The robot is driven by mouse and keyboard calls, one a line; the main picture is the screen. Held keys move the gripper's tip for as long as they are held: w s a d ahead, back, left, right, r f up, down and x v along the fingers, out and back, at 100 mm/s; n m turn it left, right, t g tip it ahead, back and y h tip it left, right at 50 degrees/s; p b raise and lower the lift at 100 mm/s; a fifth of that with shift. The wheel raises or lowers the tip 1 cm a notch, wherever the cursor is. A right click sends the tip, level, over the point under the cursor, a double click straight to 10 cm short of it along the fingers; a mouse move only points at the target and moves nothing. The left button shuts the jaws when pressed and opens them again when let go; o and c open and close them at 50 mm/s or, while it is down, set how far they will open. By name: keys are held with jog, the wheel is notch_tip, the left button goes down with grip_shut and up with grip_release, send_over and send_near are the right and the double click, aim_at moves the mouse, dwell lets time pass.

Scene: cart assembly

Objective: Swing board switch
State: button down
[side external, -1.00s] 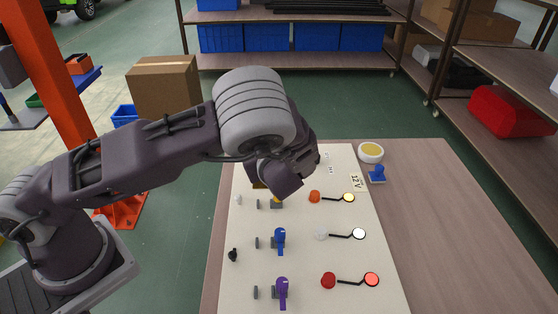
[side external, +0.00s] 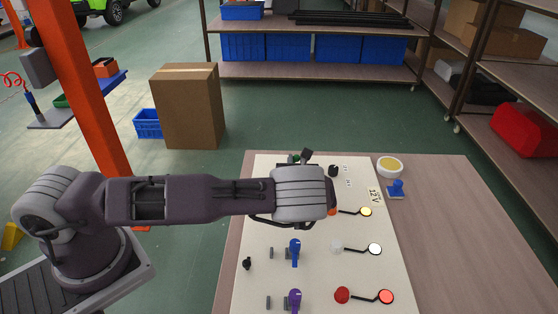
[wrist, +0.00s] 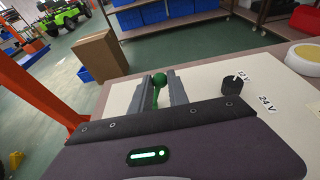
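The pale switch board (side external: 320,270) lies on the table. At its far end is a green-knobbed switch (side external: 296,158), mostly hidden by my arm in the side view. In the wrist view the green knob (wrist: 159,80) and its stem stand between the two fingers of my gripper (wrist: 158,92), which are apart with a narrow gap around it. A blue switch (side external: 295,252) and a purple switch (side external: 294,299) stand nearer on the board. A black rotary knob (wrist: 232,85) sits right of the fingers, beside the 12 V and 24 V labels.
Lamps in orange (side external: 333,210), white (side external: 337,247) and red (side external: 342,295) line the board's right side, with round discs beside them. A tape roll (side external: 390,167) and a blue stamp-like piece (side external: 396,189) lie right of the board. The table's right side is clear.

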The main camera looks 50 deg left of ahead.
jog(key=shift+s+a+r, duration=0.25)
jog(key=shift+s+a, duration=0.35)
jog(key=shift+s, duration=0.05)
